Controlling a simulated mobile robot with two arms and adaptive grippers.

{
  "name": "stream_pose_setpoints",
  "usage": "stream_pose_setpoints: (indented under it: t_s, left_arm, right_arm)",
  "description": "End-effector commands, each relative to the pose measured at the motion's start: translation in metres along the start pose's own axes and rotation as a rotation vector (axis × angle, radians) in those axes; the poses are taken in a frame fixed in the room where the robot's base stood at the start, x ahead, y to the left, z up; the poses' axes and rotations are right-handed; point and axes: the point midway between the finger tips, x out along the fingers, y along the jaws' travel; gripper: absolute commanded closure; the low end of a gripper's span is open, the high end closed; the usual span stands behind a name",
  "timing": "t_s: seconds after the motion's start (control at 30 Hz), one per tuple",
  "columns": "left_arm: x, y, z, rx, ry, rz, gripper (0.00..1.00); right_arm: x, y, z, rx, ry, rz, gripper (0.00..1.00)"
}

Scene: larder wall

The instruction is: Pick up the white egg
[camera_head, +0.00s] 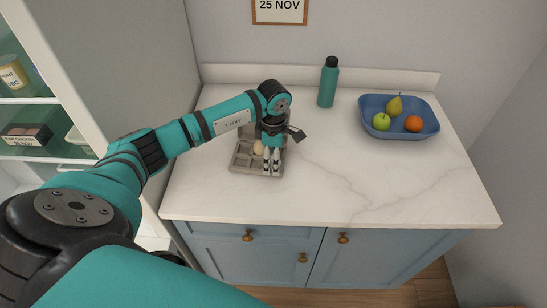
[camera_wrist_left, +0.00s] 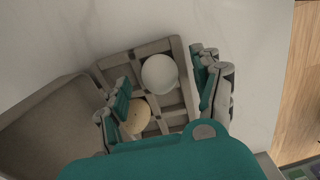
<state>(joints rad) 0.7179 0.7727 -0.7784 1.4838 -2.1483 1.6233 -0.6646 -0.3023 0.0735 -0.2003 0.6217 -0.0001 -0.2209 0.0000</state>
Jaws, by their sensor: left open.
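The white egg (camera_wrist_left: 160,74) sits in a compartment of a grey egg carton (camera_wrist_left: 115,64), seen in the left wrist view. A tan egg (camera_wrist_left: 136,115) sits in the same carton, close to the white one. In the head view the carton (camera_head: 240,166) lies on the counter and the tan egg (camera_head: 258,148) shows beside my gripper; the white egg is hidden there. My left gripper (camera_head: 271,168) points down over the carton, open. In the wrist view its fingers (camera_wrist_left: 163,82) stand on either side of the white egg, apart from it. My right gripper is not in view.
A teal bottle (camera_head: 328,84) stands near the back of the marble counter (camera_head: 330,180). A blue tray (camera_head: 400,134) with fruit is at the right. Shelves with a jar (camera_head: 13,74) and a dark box (camera_head: 27,135) stand at the left. The counter's front middle is clear.

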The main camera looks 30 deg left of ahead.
Motion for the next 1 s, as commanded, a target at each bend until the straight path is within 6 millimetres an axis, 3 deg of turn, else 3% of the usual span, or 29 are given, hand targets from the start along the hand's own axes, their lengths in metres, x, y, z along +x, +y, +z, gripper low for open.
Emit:
stream_pose_setpoints:
  t_s: [0.27, 0.7, 1.0]
  left_arm:
    - [0.003, 0.000, 0.000, 0.000, 0.000, 0.001, 0.36]
    - [0.002, 0.000, 0.000, 0.000, 0.000, 0.001, 0.94]
    - [0.001, 0.001, -0.001, -0.001, 0.000, 0.002, 0.94]
  right_arm:
    - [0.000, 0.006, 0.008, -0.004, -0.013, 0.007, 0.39]
    - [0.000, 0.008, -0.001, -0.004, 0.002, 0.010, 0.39]
    - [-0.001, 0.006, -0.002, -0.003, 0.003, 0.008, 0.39]
